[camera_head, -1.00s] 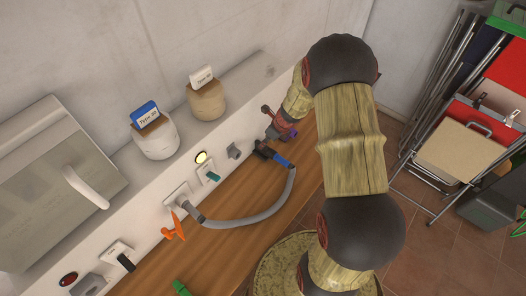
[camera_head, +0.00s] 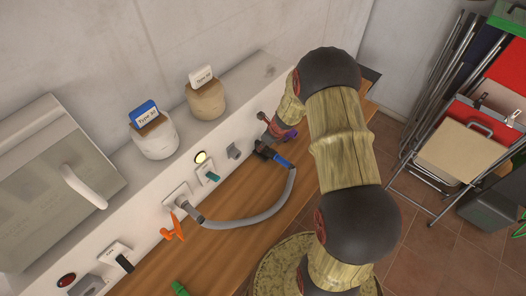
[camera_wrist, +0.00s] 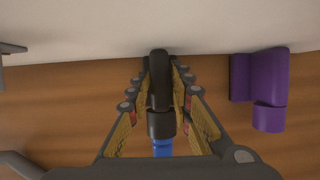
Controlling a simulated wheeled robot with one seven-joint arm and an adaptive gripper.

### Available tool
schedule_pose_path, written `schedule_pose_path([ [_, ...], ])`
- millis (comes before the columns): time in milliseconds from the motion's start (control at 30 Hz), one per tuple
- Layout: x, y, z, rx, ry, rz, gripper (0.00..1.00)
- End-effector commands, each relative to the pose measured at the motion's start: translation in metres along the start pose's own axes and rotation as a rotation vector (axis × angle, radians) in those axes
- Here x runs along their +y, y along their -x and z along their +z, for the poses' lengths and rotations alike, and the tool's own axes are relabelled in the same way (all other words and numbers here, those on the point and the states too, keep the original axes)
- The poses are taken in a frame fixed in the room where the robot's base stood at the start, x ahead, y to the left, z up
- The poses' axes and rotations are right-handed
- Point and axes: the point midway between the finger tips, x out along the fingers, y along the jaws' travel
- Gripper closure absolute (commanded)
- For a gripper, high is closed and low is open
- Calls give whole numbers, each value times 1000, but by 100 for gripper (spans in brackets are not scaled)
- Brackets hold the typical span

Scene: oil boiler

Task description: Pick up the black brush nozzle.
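The black brush nozzle (camera_wrist: 160,85) lies on the wooden counter by the white wall base. Its blue collar (camera_wrist: 162,147) points toward me in the wrist view. In the head view the black nozzle (camera_head: 263,149) sits at the end of the grey hose, with the blue part beside it. My gripper (camera_wrist: 162,66) is open, with one finger on each side of the nozzle. Gaps show beside the nozzle near the finger bases; at the tips I cannot tell whether they touch it. In the head view my arm reaches down close to the nozzle.
A purple nozzle (camera_wrist: 262,85) lies just right of my fingers in the wrist view. The grey hose (camera_head: 248,219) curves over the counter (camera_head: 225,240) to a wall socket. Two labelled jars (camera_head: 155,137) (camera_head: 205,98) stand on the ledge. Folded chairs (camera_head: 458,150) lean at the right.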

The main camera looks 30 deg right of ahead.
Motion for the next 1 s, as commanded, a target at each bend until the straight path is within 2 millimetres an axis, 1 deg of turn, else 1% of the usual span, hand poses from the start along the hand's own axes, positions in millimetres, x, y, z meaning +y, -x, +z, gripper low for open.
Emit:
schedule_pose_path([
  [67,0,0,0,0,0,0,85],
  [333,0,0,0,0,0,0,100],
  [800,0,1,0,-1,0,-1,100],
  [1000,0,10,0,-1,0,-1,100],
])
